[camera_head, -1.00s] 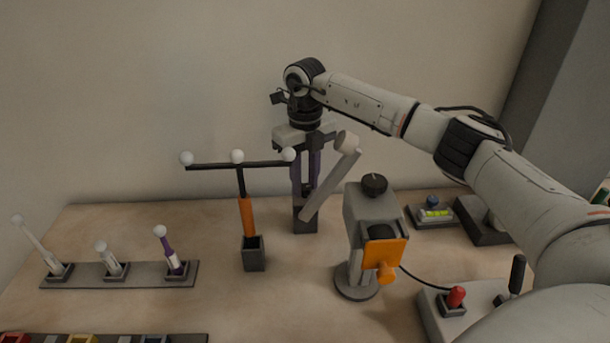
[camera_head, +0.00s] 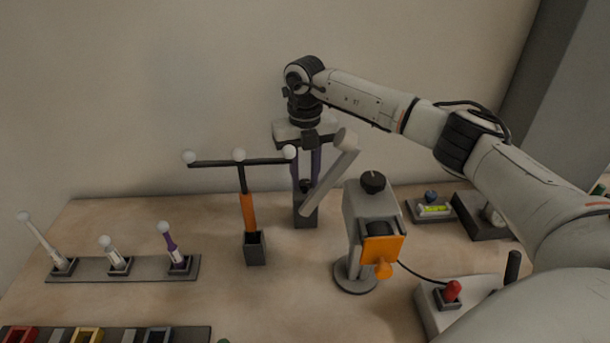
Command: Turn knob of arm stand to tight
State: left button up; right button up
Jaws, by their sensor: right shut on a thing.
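The arm stand has a purple post (camera_head: 316,163) in a dark block base (camera_head: 307,217), with a light grey tilted arm (camera_head: 330,178) beside it. A small dark knob (camera_head: 305,185) shows low on the post. My right gripper (camera_head: 306,176) points straight down at the stand, its dark fingers closed around the knob. The fingers partly hide the post and knob, so the knob's setting cannot be read. My left gripper is not in view.
A T-shaped stand with white balls (camera_head: 249,213) stands left of the arm stand. A grey device with an orange plate (camera_head: 382,250) stands close on the right. A rack of small tools (camera_head: 120,268) lies at left. A red-knobbed joystick box (camera_head: 437,310) is at front right.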

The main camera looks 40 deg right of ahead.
aim_at(305, 182)
jog(key=o, duration=1.1)
jog(key=shift+c, duration=0.2)
notch_tip(305, 182, up, 10)
jog(key=b, duration=0.1)
jog(key=shift+r, duration=0.2)
notch_tip(305, 182, down, 10)
jog(key=shift+f+p, duration=0.1)
jog(key=shift+p, duration=0.45)
jog(key=shift+f, duration=0.2)
jog(key=shift+r+n, duration=0.1)
jog(key=shift+n, duration=0.2)
